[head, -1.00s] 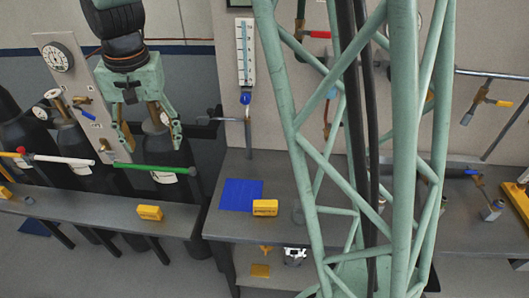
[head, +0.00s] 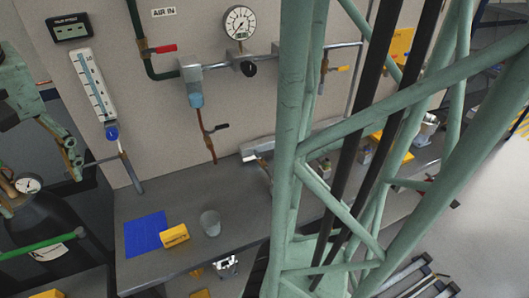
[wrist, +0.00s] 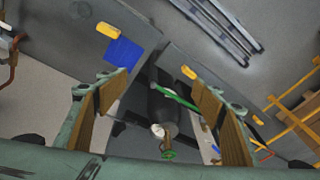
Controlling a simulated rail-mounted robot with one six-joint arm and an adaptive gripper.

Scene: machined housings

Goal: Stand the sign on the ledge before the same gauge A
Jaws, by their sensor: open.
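Yellow block signs are in view. One sign (head: 174,236) lies beside a blue mat (head: 146,234) on the grey bench in the head view; it also shows in the wrist view (wrist: 108,31). Another sign (wrist: 188,72) sits on a separate grey ledge. A dial gauge (head: 28,184) stands by the dark cylinder, which bears a white label with an A (head: 48,252). A second dial gauge (head: 240,22) is on the wall. My gripper (wrist: 158,84) is open and empty, above the cylinders. In the head view it is at the left edge, partly cut off.
A clear cup (head: 210,223) stands right of the bench sign. A thermometer panel (head: 93,85), digital display (head: 70,28) and pipes with valves are on the wall. A green bar (wrist: 175,96) crosses near the cylinder. My lattice column hides much of the bench's right part.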

